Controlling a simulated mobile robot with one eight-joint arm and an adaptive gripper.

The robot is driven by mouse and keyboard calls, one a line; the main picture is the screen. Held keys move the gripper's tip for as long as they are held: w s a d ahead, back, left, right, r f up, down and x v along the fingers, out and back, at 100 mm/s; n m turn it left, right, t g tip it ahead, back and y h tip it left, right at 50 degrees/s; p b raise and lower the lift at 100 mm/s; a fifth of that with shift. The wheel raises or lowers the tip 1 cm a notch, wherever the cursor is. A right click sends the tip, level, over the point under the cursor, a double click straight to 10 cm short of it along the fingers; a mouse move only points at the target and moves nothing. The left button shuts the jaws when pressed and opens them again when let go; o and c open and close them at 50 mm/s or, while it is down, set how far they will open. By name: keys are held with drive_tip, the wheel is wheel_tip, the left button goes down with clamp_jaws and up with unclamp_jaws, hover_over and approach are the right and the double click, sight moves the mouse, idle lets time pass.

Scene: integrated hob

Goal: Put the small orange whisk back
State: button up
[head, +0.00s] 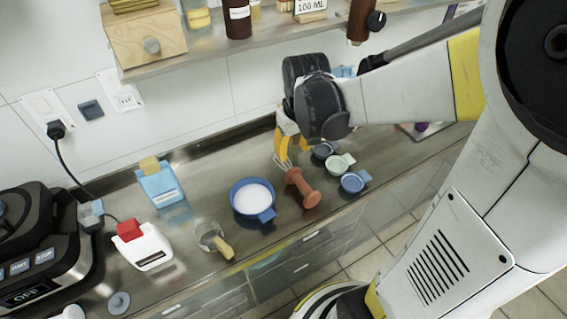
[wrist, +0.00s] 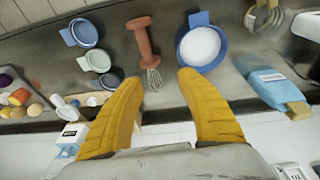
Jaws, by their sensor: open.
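The small orange whisk (head: 303,190) has a red-orange handle with a flared end. It lies on the steel counter just right of the blue bowl; in the wrist view it (wrist: 144,42) has its handle pointing away and its wire end towards my fingers. My gripper (head: 282,150) is above the counter by the wire end, its yellow fingers pointing down. The fingers stand apart and empty in the wrist view (wrist: 159,78), with the wire tip showing in the gap beyond them. I cannot tell how high the fingertips are above the whisk.
A blue bowl (head: 252,196) of white contents is close to the whisk. Pale green (head: 337,164) and blue (head: 353,183) measuring cups and a dark one are on its other side.

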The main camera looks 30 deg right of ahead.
drive_tip(key=s+a+r+t, duration=0.4)
drive_tip(key=s+a+r, duration=0.4)
drive_tip(key=s, duration=0.1)
drive_tip(key=shift+s+a+r+m+t, duration=0.25)
drive_tip(key=shift+a+r+m+t, duration=0.05)
drive_tip(key=shift+a+t, duration=0.1)
idle(0.9)
